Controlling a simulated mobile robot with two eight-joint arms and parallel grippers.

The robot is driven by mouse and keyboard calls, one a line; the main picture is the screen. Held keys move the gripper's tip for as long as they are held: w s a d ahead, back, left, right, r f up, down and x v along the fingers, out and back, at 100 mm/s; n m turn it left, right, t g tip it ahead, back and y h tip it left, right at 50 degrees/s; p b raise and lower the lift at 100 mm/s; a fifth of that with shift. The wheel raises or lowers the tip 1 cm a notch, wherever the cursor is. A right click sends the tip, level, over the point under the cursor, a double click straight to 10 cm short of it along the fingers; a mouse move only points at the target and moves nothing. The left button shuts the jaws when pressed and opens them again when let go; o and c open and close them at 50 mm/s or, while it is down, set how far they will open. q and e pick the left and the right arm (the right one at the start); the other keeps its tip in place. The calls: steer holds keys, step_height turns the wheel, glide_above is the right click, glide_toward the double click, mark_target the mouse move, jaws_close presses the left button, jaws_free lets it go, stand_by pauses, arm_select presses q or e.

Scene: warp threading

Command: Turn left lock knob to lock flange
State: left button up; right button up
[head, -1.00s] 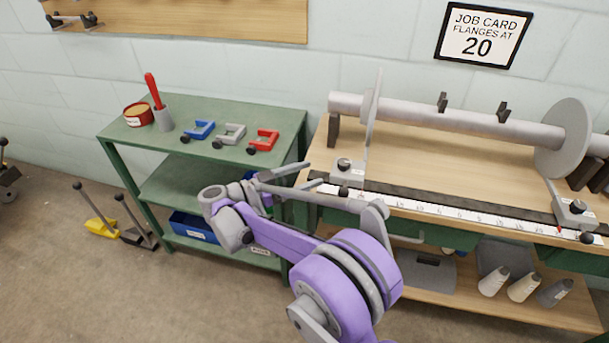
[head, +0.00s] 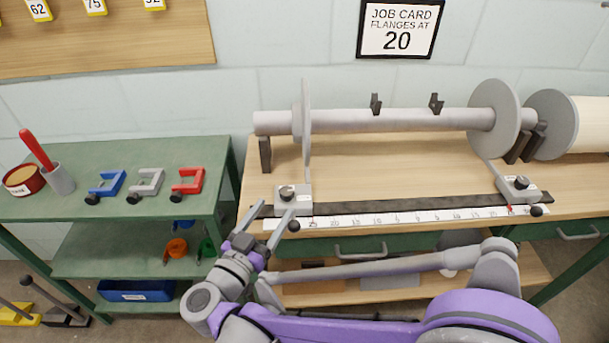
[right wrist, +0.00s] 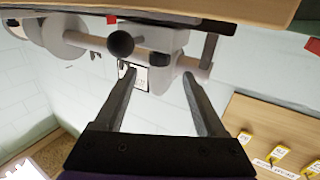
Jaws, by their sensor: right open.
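The left flange (head: 307,125) is a grey disc, seen nearly edge-on, on the left part of a grey beam (head: 390,122). Its grey foot block (head: 293,203) sits at the left end of the ruler and carries a dark round knob (head: 287,192) on top. A black ball knob (head: 294,226) sticks out in front of the block. My right gripper (head: 272,215) is open and empty, just in front of the block. In the right wrist view, a dark round knob (right wrist: 121,43) and the grey block (right wrist: 155,40) are beyond the open fingers (right wrist: 160,73). My left gripper is not in view.
The white ruler (head: 400,217) runs along the bench front. A right flange (head: 494,118) with its own block (head: 518,188) stands at the right. A green shelf at the left holds blue, grey and red clamps (head: 188,181). A job card (head: 398,28) reads 20.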

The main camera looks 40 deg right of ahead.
mark_target(287, 194)
steer(key=b+x, duration=0.1)
steer(key=x, duration=0.9)
steer(key=shift+d+b, duration=0.2)
steer(key=shift+b, duration=0.15)
jaws_close()
